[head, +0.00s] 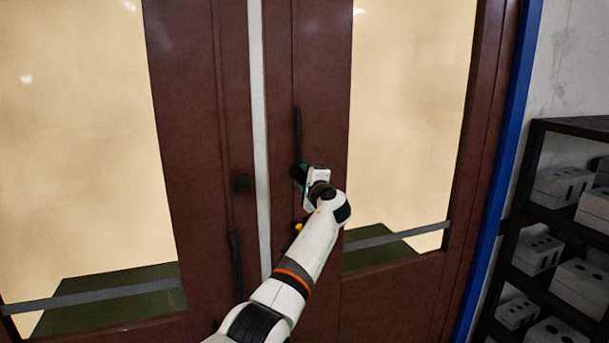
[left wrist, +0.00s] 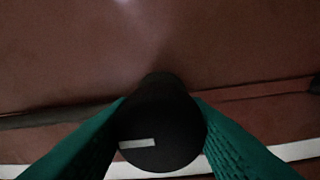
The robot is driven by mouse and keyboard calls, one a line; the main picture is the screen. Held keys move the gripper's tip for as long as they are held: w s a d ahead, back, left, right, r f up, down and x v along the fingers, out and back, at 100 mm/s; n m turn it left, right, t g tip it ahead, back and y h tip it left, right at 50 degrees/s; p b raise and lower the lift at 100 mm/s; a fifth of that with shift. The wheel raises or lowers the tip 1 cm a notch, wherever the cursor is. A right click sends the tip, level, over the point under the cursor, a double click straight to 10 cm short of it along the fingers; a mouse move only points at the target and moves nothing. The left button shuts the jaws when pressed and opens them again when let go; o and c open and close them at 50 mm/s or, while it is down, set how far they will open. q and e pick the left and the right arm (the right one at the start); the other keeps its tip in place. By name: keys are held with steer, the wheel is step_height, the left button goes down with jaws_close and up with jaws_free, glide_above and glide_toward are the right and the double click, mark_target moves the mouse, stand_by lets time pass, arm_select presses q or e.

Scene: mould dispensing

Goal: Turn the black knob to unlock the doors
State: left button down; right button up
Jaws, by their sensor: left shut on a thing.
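The brown double doors (head: 385,290) fill the middle of the head view, with a pale vertical strip between the two leaves. In the left wrist view the black knob (left wrist: 162,125) is round, with a short white mark on its face. My left gripper (left wrist: 160,135) has its green fingers on both sides of the knob, shut on it. In the head view my left gripper (head: 300,176) is at the right door leaf, beside the strip, and largely hides the knob. My right gripper is in neither view.
Dark vertical handles stand on the right leaf (head: 297,133) and left leaf (head: 237,265). A black shelf (head: 570,126) with several pale blocks stands at the right, beyond the blue door frame edge (head: 500,190).

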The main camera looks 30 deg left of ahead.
arm_select(q)
steer(key=shift+r, duration=0.2)
stand_by(0.4)
steer(key=c, duration=1.1)
jaws_free()
steer(key=shift+o, duration=1.4)
steer(key=shift+a+f, duration=0.1)
steer(key=shift+f, duration=0.1)
steer(key=shift+s+d+f, duration=0.1)
steer(key=shift+s+d, duration=0.05)
steer(key=shift+d, duration=0.25)
steer(key=b+v, duration=0.3)
steer(key=v, duration=0.8)
steer(key=shift+s+b, duration=0.15)
steer(key=shift+b, duration=0.2)
